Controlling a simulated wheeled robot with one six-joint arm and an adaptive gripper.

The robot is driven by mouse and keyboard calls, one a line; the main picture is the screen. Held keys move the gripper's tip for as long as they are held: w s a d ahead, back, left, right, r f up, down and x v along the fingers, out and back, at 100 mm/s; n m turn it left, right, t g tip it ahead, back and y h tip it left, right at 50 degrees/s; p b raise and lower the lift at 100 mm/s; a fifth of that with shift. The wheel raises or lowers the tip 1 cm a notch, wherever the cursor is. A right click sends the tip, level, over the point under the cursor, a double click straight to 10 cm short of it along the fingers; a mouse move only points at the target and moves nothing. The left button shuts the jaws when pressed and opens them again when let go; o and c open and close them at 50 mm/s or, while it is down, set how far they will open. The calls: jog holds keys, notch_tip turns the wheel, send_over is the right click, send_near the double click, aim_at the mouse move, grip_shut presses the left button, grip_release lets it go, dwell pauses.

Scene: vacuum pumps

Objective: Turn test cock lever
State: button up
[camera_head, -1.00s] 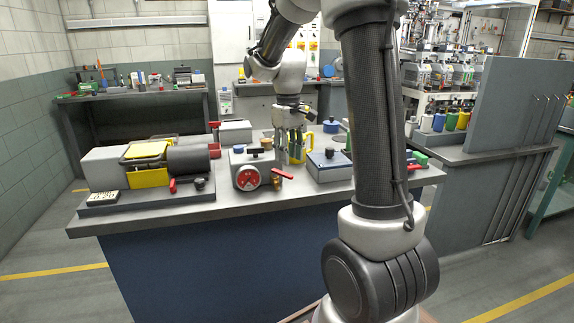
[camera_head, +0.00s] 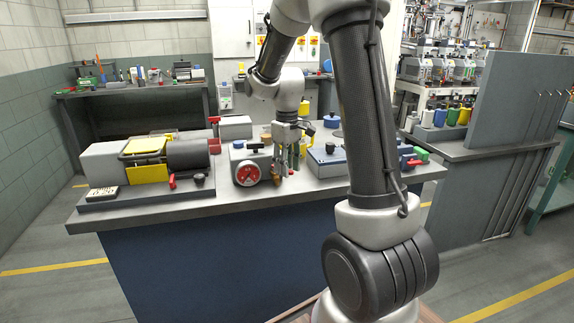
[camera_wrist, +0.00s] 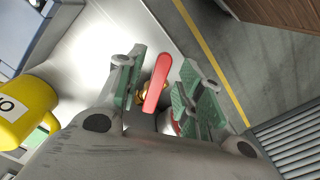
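The red test cock lever (camera_wrist: 157,83) shows in the wrist view between the two green-padded fingers of my gripper (camera_wrist: 166,88). Gaps show on both sides of the lever, so the gripper is open around it and not clamped. A bit of brass cock body (camera_wrist: 147,88) shows beside the lever. In the head view, my gripper (camera_head: 288,168) points down at the right side of the grey pump unit with a red round dial (camera_head: 248,173). The brass cock (camera_head: 276,177) is partly visible there, and the fingers mostly hide the lever.
A blue-topped grey box (camera_head: 326,160) stands close to the right of the gripper. A yellow-and-grey pump (camera_head: 147,160) sits at the left of the bench (camera_head: 230,200). A yellow bottle (camera_wrist: 25,110) is near the gripper in the wrist view. The bench front edge is clear.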

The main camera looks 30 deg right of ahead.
grip_shut()
